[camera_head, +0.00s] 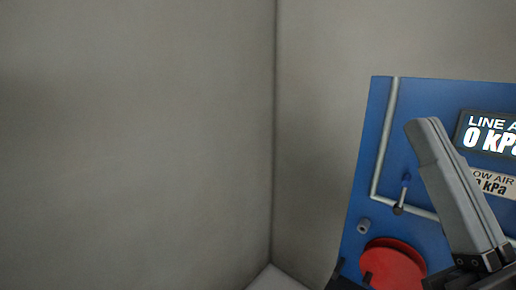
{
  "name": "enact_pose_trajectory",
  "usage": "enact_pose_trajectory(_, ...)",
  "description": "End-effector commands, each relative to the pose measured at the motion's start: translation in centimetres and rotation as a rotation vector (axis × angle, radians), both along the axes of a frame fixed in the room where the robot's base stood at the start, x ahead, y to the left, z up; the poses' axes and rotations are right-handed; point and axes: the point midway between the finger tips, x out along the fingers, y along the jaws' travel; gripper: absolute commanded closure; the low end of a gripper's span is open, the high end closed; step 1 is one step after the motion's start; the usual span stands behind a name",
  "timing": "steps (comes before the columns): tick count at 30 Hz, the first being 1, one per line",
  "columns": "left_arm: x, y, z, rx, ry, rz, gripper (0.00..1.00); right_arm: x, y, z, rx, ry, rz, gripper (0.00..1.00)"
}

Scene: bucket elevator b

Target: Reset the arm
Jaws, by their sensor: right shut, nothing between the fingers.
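My right gripper (427,126) comes up from the lower right corner. Its two grey fingers lie together, with nothing between them, and point up and to the left. It is in front of a blue panel (408,103) and covers part of it. I cannot tell how far the fingers are from the panel. My left gripper is not in view.
The blue panel carries a red round wheel or knob (392,262), a grey pipe (383,150), a small valve lever (404,190) and a display (487,134) reading 0 kPa, cut off at the right. Bare grey walls (130,140) meet in a corner left of the panel.

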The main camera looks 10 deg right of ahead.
Motion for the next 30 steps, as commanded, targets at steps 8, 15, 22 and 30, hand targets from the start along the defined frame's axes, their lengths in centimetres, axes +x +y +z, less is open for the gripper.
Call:
enact_pose_trajectory(8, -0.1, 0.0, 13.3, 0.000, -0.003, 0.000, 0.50, -0.2, -0.3, 13.4, 0.015, -0.011, 0.001, 1.00)
enact_pose_trajectory(15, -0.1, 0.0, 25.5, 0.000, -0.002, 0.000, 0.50, -0.2, -0.3, 25.6, 0.016, -0.011, 0.000, 1.00)
enact_pose_trajectory(22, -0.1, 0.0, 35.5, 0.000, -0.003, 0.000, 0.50, -0.1, -0.4, 35.5, 0.016, -0.011, 0.000, 1.00)
enact_pose_trajectory(30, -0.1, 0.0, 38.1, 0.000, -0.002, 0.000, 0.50, -0.1, -0.4, 38.2, 0.016, -0.010, -0.001, 1.00)
